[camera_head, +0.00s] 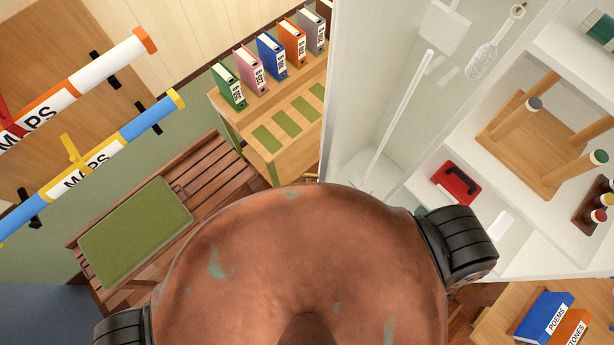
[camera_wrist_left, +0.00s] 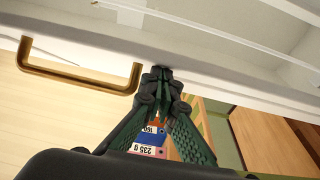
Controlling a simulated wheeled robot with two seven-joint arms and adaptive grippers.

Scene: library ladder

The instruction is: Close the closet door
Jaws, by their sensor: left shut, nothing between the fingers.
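The white closet (camera_head: 500,240) stands open at the right of the head view, with its shelves showing. A tall white panel (camera_head: 350,90) bounds it on the left; I cannot tell whether this is the door or a fixed side. In the left wrist view a brass bar handle (camera_wrist_left: 75,78) is on a pale wood face (camera_wrist_left: 50,120), beside a long white edge (camera_wrist_left: 230,85). My left gripper (camera_wrist_left: 160,73) is shut and empty, its tips at the white edge just right of the handle; contact is unclear. Neither gripper shows in the head view.
The closet holds a stool (camera_head: 530,135), a red case (camera_head: 457,184) and a brush (camera_head: 490,55). Several binders (camera_head: 270,55) stand on a wooden unit left of the closet. A slatted bench (camera_head: 210,165) with a green cushion (camera_head: 135,230) stands at the left.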

